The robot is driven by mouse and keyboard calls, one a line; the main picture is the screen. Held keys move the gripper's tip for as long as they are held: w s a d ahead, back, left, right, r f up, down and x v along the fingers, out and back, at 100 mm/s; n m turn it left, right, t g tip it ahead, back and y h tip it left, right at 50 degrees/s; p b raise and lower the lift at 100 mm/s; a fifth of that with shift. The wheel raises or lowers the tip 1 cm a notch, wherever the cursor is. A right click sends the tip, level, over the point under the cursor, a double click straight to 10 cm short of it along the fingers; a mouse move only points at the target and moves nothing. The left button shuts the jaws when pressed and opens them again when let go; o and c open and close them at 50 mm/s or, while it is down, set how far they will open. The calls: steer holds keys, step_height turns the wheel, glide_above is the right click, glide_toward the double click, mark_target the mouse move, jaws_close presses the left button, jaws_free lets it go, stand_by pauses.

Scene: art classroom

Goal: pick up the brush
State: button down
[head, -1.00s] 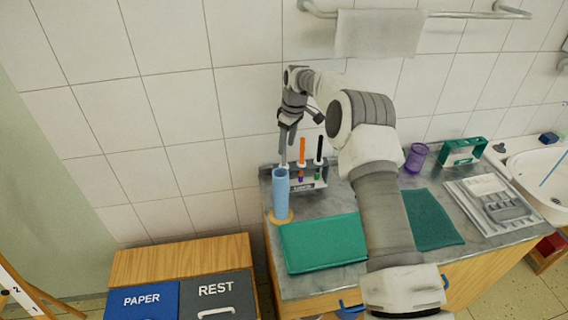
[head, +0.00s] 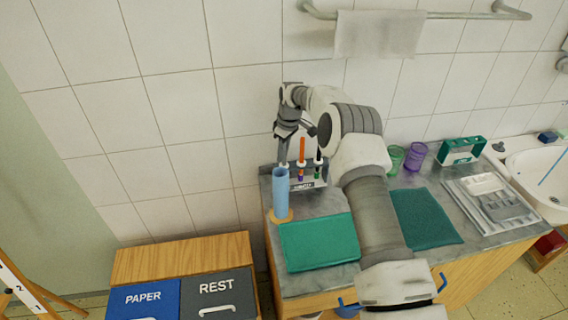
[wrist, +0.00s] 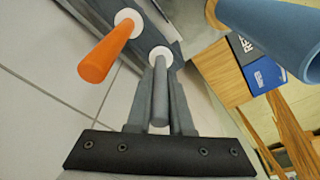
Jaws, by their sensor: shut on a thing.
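The grey-handled brush (wrist: 161,105) stands in the rack (head: 311,183) on the counter, at its left end. In the wrist view its handle points up between my fingers, with a white collar at its far end. My gripper (head: 284,150) is over the rack's left end, pointing down; it also shows in the wrist view (wrist: 160,78). It is shut on the grey handle. The brush's lower part is hidden behind the blue cylinder in the head view. I cannot tell whether it is lifted at all.
An orange handle (head: 302,150) and a black handle (head: 319,152) stand close by in the rack. A tall blue cylinder (head: 281,193) stands just in front. The tiled wall (head: 240,110) is close behind.

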stand_by(0.3)
step_height(320, 180, up, 10)
steer(key=shift+f+b, duration=0.1)
steer(key=shift+b, duration=0.4)
steer(key=shift+r+p, duration=1.4)
steer(key=shift+r, duration=0.2)
steer(key=shift+d, duration=0.1)
